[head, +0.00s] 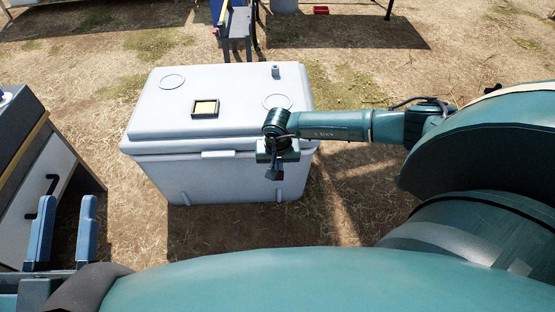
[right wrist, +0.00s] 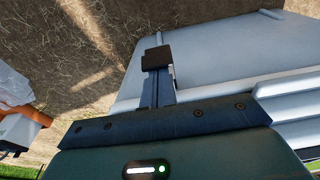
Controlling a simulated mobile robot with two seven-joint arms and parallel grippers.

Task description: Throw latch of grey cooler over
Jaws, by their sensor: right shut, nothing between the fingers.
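The grey cooler (head: 170,140) stands on the ground with its lid down, in the middle of the head view. A pale tab (head: 218,154) sits at the front lid seam; I cannot tell if it is the latch. My right gripper (head: 274,173) is shut and empty, pointing down at the right part of the cooler's front and hiding the seam there. In the right wrist view its closed fingers (right wrist: 157,65) show beside the cooler's pale wall (right wrist: 220,55); contact is unclear. My left gripper (head: 64,232) is open and empty at the lower left, away from the cooler.
A dark-sided box (head: 30,150) stands at the left. A table or stand (head: 237,25) is behind the cooler. Straw-covered ground around the cooler is mostly clear.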

